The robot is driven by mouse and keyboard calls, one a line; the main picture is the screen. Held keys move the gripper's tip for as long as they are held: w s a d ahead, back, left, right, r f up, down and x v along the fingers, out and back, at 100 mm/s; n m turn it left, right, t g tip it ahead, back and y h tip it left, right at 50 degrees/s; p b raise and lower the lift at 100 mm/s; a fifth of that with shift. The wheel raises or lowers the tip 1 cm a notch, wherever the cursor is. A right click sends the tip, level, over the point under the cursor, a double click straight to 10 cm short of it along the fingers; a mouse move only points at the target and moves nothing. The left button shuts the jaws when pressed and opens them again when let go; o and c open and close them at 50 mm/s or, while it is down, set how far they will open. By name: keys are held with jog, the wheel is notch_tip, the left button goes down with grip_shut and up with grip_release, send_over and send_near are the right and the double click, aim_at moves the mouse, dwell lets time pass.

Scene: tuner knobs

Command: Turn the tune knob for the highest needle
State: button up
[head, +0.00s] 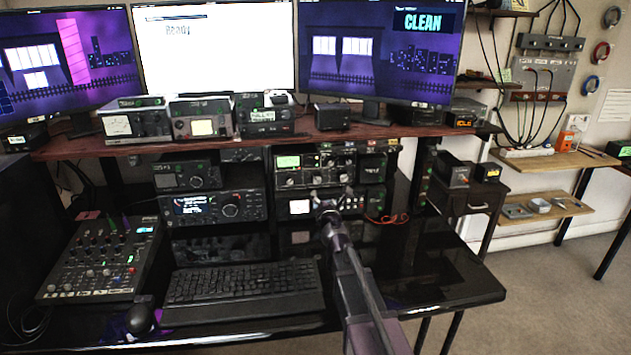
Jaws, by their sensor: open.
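A radio unit with a small lit green-white meter (288,161) and several knobs sits on the lower shelf, right of centre; it looks like the tuner. One large knob (344,178) shows at its lower right. The labels are too small to read, so I cannot tell which knob is the tune knob. The needle is too small to make out. My gripper (336,203) is open in front of the unit below, just under the tuner's knobs. It partly hides that lower unit. I cannot tell whether it touches anything.
A lower unit with a small white screen (299,207) is beside my gripper. A keyboard (243,288), mouse (140,318) and mixer (100,262) lie on the desk. The wooden shelf (230,141) overhangs the radios. The desk's right side is clear.

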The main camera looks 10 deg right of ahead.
aim_at(317, 180)
jog(key=shift+s+d+f+m, duration=0.1)
jog(key=shift+s+m, duration=0.35)
jog(key=shift+m, duration=0.55)
jog(key=w, duration=1.3)
jog(key=shift+w, duration=0.4)
jog(key=c, duration=1.2)
